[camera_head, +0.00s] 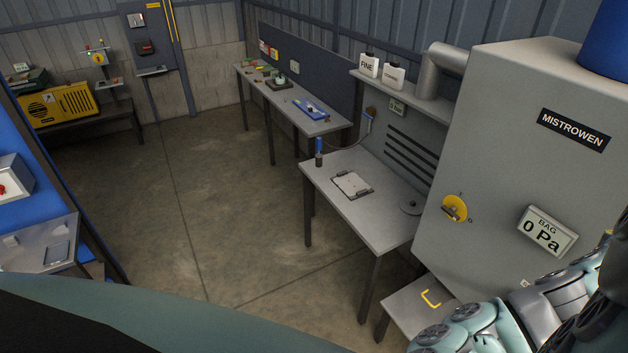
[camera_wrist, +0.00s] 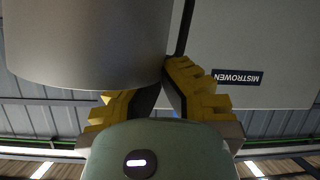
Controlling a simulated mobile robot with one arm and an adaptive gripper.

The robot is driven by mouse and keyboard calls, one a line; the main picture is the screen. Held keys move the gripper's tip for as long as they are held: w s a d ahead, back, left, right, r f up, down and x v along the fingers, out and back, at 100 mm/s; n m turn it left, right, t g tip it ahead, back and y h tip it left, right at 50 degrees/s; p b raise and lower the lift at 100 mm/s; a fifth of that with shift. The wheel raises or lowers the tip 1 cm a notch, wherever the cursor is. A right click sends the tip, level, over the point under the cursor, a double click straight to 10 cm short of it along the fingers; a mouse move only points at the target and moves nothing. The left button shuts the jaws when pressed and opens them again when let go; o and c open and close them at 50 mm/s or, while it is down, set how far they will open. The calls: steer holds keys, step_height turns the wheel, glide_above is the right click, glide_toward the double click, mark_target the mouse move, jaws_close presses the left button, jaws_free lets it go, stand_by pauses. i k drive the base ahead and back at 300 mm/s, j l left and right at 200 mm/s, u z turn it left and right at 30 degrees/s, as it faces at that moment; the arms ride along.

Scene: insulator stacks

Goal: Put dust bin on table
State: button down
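No object marked as a dust bin is plain to see. A low grey box-like part with a yellow handle (camera_head: 431,298) sits below the grey MISTROWEN cabinet (camera_head: 480,150); I cannot tell if it is the bin. The grey table (camera_head: 385,232) stands left of the cabinet. In the wrist view my gripper (camera_wrist: 158,82) has yellow and black fingers that converge beside a large grey rounded body (camera_wrist: 85,45). The cabinet's label (camera_wrist: 237,77) shows to the right. Whether the fingertips touch or hold anything is unclear. The head view shows my teal arm at lower right, without the fingertips.
A longer bench (camera_head: 265,90) stands behind. The floor (camera_head: 220,220) left of the table is clear.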

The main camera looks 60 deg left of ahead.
mark_target(378, 225)
steer(key=i+j, duration=0.1)
steer(key=j, duration=0.6)
steer(key=i+j, duration=0.1)
steer(key=j, duration=0.65)
steer(key=i+j, duration=0.1)
steer(key=j, duration=0.6)
